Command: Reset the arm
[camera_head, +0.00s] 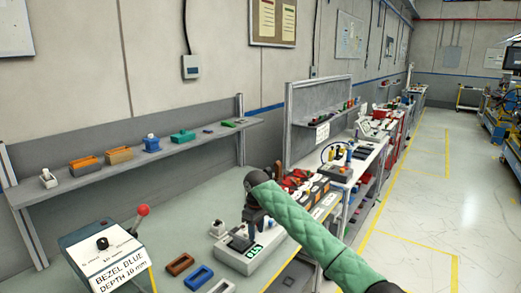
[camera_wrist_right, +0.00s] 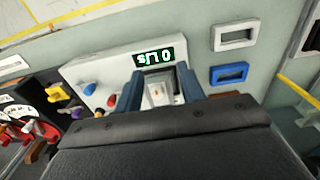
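My right arm, in a green sleeve, reaches in from the lower right in the head view. Its gripper (camera_head: 252,228) points down over a white module (camera_head: 236,258) with a lit green display (camera_head: 255,251). In the right wrist view the gripper's two blue-grey fingers (camera_wrist_right: 158,88) stand apart. A pale block-like part (camera_wrist_right: 160,92) with a small orange mark shows between them, beside the display (camera_wrist_right: 160,55) of the module (camera_wrist_right: 95,72). I cannot tell whether the fingers touch this part. My left gripper is not in view.
A brown bezel (camera_head: 180,264), a blue bezel (camera_head: 199,278) and a grey bezel (camera_head: 222,287) lie left of the module. A sign box (camera_head: 105,255) with a red-knobbed lever (camera_head: 142,211) stands front left. Red parts (camera_head: 295,178) crowd the bench behind the gripper.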

